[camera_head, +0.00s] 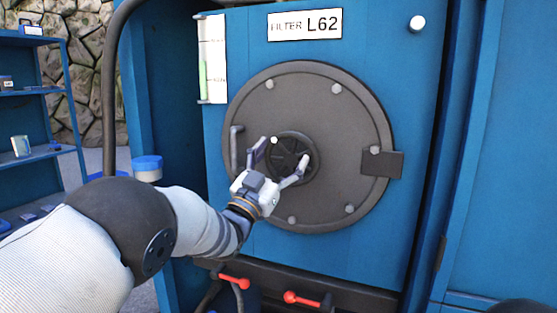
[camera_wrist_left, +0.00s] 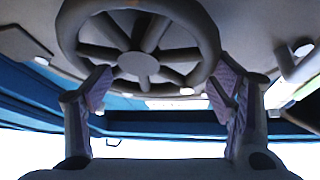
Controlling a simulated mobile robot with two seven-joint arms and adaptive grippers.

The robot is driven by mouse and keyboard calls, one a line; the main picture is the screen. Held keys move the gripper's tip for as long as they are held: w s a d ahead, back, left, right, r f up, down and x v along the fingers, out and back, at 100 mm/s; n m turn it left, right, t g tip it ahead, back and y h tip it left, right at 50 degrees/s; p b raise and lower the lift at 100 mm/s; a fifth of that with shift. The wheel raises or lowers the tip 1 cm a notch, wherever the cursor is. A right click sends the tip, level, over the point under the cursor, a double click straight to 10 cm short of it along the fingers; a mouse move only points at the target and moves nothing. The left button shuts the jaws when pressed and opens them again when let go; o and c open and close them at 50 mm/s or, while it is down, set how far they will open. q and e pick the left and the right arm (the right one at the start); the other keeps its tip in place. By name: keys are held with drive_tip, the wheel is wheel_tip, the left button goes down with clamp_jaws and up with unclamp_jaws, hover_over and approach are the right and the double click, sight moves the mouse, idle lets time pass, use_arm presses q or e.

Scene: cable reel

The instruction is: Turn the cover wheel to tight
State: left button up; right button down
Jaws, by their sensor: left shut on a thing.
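The dark spoked cover wheel (camera_head: 291,147) sits at the middle of the round grey cover (camera_head: 335,112) on the blue filter cabinet. In the left wrist view the wheel (camera_wrist_left: 138,65) fills the top middle, with its hub and spokes in sight. My left gripper (camera_head: 282,155) is at the wheel, one finger on each side, shut on its rim. In the left wrist view the two fingers of the gripper (camera_wrist_left: 163,88) stand apart at the wheel's lower left and right; exact contact is hard to see. My right gripper is not in view.
A side handle (camera_head: 234,148) and a latch block (camera_head: 382,162) flank the wheel on the cover. A "FILTER L62" sign (camera_head: 304,25) and a white gauge strip (camera_head: 212,58) are above. Red-handled valves (camera_head: 300,299) are below. Blue shelves (camera_head: 35,95) stand at the left.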

use_arm(q)
drive_tip(key=m+g+h, duration=0.1)
drive_tip(key=m, duration=0.2)
drive_tip(key=d+m+g+h, duration=0.1)
drive_tip(key=m+g, duration=0.1)
drive_tip(key=m, duration=0.1)
drive_tip(key=m+g+h, duration=0.1)
drive_tip(key=m, duration=0.2)
drive_tip(key=shift+s+d+r+g, duration=0.1)
drive_tip(key=shift+s+d+g, duration=0.2)
drive_tip(key=shift+d+g, duration=0.1)
drive_tip(key=shift+f+m+g, duration=0.3)
drive_tip(key=shift+m+g, duration=0.3)
drive_tip(key=shift+m, duration=0.4)
drive_tip(key=shift+f, duration=0.35)
drive_tip(key=shift+c, duration=0.2)
drive_tip(key=o, duration=1.3)
drive_tip(key=shift+d, duration=0.2)
drive_tip(key=shift+a+r, duration=0.1)
